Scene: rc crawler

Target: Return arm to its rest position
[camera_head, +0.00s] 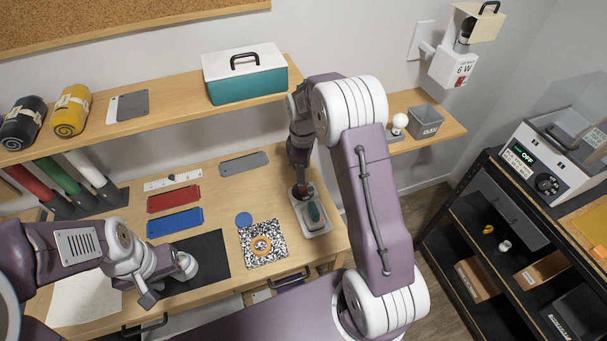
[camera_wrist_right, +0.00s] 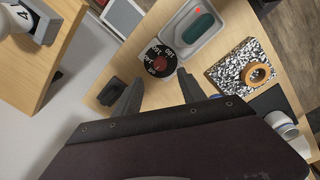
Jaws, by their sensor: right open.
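My right arm reaches from the lower right over the desk (camera_head: 215,190), its gripper (camera_head: 300,183) pointing down at the desk's right part. In the right wrist view its two fingers (camera_wrist_right: 158,92) stand apart with nothing between their tips. Just beyond them is a round black dial (camera_wrist_right: 160,61) with white numerals and a red centre, at the end of a grey tray (camera_wrist_right: 188,52) holding a green oval piece (camera_wrist_right: 197,29). Contact with the dial cannot be told.
A wall shelf (camera_head: 150,123) with a teal box (camera_head: 247,82) runs behind my right arm. A speckled notebook (camera_head: 263,256) with an orange tape ring (camera_head: 261,245) lies left of the tray. A black rack (camera_head: 450,215) stands at the right.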

